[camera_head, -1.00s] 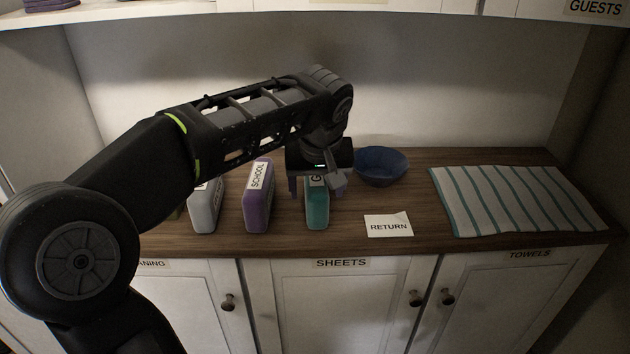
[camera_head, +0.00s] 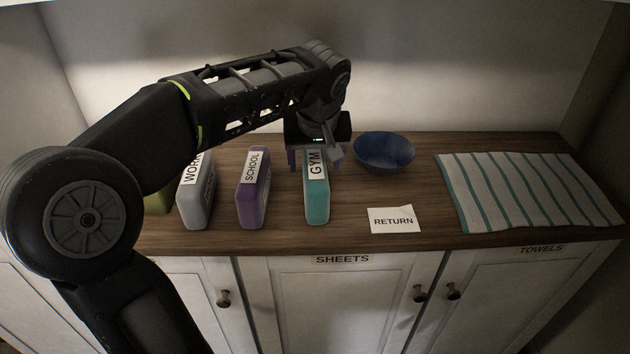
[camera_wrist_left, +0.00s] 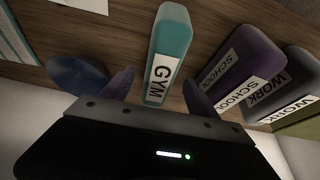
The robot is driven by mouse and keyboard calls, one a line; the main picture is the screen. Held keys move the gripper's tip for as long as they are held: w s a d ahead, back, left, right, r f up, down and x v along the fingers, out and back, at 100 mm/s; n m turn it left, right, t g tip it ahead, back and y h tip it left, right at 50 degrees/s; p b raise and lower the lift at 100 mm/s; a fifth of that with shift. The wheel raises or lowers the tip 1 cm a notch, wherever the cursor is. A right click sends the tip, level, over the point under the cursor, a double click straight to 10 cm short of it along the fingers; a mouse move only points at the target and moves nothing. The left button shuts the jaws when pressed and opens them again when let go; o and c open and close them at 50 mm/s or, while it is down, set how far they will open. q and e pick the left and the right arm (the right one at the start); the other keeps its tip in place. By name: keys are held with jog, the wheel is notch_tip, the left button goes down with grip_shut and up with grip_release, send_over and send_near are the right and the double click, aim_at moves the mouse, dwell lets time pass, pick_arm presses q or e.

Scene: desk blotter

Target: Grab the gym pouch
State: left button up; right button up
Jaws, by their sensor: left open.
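The gym pouch (camera_head: 317,205) is a teal upright block with a white GYM label, standing on the wooden counter. It also shows in the left wrist view (camera_wrist_left: 171,45), with its labelled end toward my gripper. My left gripper (camera_head: 314,158) is open and empty, just behind and above the pouch's top. My right gripper is not in view.
A purple SCHOOL pouch (camera_head: 253,200), a grey WORK pouch (camera_head: 196,205) and an olive one (camera_head: 157,201) stand to the left. A blue bowl (camera_head: 384,155) is behind right. A RETURN card (camera_head: 394,219) and striped towel (camera_head: 520,195) lie right. The counter (camera_head: 350,235) front edge is near.

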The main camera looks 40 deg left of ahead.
pick_arm(q)
jog(key=shift+w+a+f, duration=0.1)
jog(key=shift+f, duration=0.35)
jog(key=x, duration=0.5)
jog(key=shift+w+f, duration=0.1)
jog(key=shift+c, duration=0.4)
grip_shut()
dwell(0.6)
